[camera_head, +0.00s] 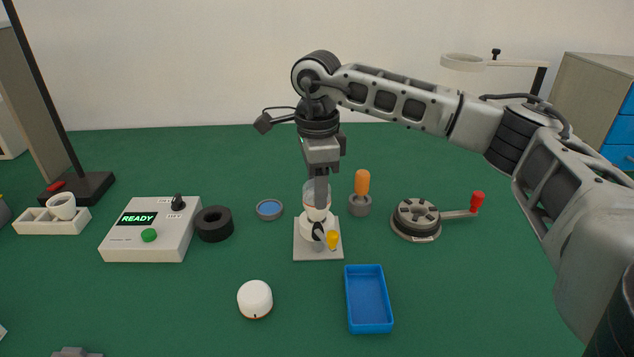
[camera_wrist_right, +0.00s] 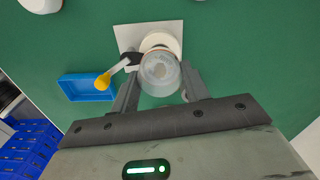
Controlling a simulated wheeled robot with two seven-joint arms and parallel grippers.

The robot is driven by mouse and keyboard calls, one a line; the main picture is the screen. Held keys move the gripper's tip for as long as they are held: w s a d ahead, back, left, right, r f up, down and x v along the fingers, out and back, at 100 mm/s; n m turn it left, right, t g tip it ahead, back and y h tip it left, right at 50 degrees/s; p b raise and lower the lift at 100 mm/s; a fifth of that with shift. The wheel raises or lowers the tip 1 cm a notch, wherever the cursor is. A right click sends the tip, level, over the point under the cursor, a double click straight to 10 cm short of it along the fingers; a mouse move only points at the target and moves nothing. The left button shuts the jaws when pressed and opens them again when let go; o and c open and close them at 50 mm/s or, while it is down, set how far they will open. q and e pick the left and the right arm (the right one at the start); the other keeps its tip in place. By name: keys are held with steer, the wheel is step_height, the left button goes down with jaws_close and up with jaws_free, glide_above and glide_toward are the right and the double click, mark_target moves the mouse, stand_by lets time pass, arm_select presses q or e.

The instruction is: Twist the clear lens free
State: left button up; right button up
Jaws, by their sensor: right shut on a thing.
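The clear lens (camera_wrist_right: 160,72) is a see-through cup-like cap on top of a white round fixture (camera_head: 311,230). The fixture stands on a light square plate (camera_head: 305,252) and has a yellow-tipped lever (camera_head: 332,239) at its front. My right gripper (camera_head: 317,196) points down from above and is shut on the lens. In the right wrist view its two fingers (camera_wrist_right: 160,88) stand on either side of the lens. In the head view the gripper hides part of the lens. My left gripper is not in view.
Around the fixture are a blue tray (camera_head: 368,300), a white dome cap (camera_head: 255,298), a black ring (camera_head: 214,224), a small blue-lined dish (camera_head: 269,209), an orange-handled tool (camera_head: 362,184) and a round crank device (camera_head: 415,219). A control box (camera_head: 150,230) reads READY.

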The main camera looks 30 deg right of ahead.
steer(key=o, duration=1)
step_height(320, 180, up, 16)
steer(key=p, duration=0.2)
